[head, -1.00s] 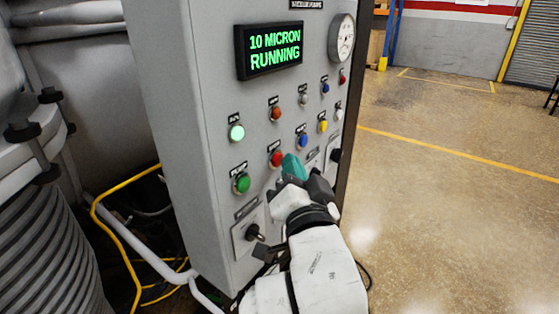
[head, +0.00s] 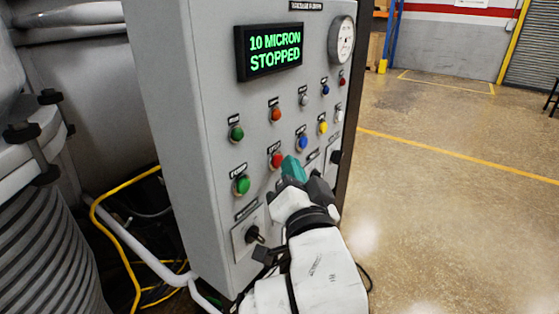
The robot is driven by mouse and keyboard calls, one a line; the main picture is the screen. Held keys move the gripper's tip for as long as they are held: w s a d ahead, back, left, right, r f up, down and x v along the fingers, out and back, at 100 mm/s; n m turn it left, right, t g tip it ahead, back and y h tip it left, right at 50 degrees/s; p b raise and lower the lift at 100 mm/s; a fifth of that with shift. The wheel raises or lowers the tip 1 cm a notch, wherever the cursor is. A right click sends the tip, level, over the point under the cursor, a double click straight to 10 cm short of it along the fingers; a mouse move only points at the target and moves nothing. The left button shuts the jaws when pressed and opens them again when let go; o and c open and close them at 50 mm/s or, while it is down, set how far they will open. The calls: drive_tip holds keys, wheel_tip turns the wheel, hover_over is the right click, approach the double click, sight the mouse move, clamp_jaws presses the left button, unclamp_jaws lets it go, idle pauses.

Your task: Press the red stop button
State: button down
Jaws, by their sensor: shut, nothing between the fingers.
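The red stop button (head: 276,160) sits on the front of the grey control cabinet, right of a green button (head: 241,185). My gripper (head: 290,166) is shut and empty, with its teal fingertips just right of the red button. Whether the tips touch the button or stand slightly off it cannot be told. The display (head: 274,50) above reads "10 MICRON STOPPED" in green. The upper green lamp (head: 236,133) is dark.
Other buttons are close by: a blue one (head: 302,143), a yellow one (head: 323,127) and an orange one (head: 275,115). A black rotary switch (head: 254,234) is below. A yellow hose (head: 112,240) runs at left. Floor at right is open.

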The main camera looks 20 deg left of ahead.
drive_tip(key=shift+s+d, duration=0.2)
drive_tip(key=shift+d, duration=0.25)
drive_tip(key=d, duration=0.1)
drive_tip(key=s+d+p, duration=0.1)
drive_tip(key=d, duration=0.1)
drive_tip(key=d+p, duration=0.1)
drive_tip(key=shift+s+d, duration=0.35)
drive_tip(key=shift+d, duration=0.05)
idle(0.5)
